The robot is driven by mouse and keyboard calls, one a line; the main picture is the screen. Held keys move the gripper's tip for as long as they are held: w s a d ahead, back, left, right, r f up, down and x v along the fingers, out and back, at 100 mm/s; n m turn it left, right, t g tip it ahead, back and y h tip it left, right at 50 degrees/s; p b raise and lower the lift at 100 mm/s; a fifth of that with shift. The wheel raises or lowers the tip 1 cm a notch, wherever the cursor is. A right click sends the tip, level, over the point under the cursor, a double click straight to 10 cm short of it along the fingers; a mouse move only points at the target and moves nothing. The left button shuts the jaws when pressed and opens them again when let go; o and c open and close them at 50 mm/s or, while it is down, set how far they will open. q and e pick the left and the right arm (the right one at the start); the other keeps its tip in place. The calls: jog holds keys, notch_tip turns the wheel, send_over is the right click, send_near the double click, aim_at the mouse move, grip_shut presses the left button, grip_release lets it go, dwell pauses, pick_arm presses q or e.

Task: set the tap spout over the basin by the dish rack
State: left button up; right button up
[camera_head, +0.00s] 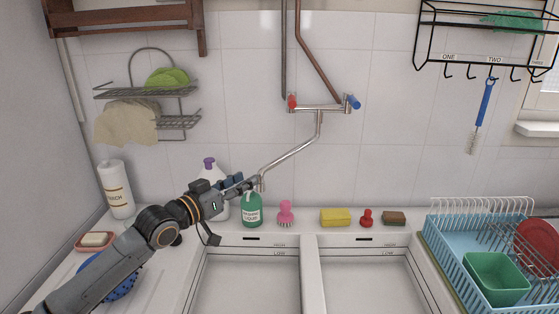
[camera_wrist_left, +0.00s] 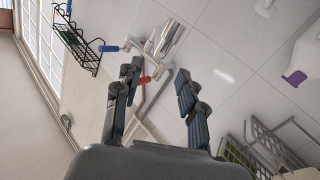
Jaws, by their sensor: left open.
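The metal tap spout (camera_head: 292,155) hangs from the wall tap (camera_head: 320,107) and slants down to the left, its end near the back of the left basin (camera_head: 250,280). The basin by the dish rack is the right basin (camera_head: 368,280). My left gripper (camera_head: 250,184) is open at the spout's end. In the left wrist view the fingers (camera_wrist_left: 155,95) are apart, with metal pipe showing between them and the tap (camera_wrist_left: 163,40) beyond. I cannot tell whether they touch the spout. My right gripper is not in view.
The blue dish rack (camera_head: 462,262) stands right of the right basin. A green soap bottle (camera_head: 251,210), pink brush (camera_head: 286,213), yellow sponge (camera_head: 335,217) and red stopper (camera_head: 366,217) line the ledge below the spout. A white bottle (camera_head: 211,176) stands behind my arm.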

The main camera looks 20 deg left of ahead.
aim_at(274, 161)
pick_arm(q)
jog(key=p+x, duration=0.3)
jog(key=x, duration=0.8)
jog(key=shift+d+r, duration=0.1)
jog(key=shift+r, duration=0.1)
jog(key=shift+w+d, duration=0.15)
jog(key=shift+w, duration=0.2)
grip_shut()
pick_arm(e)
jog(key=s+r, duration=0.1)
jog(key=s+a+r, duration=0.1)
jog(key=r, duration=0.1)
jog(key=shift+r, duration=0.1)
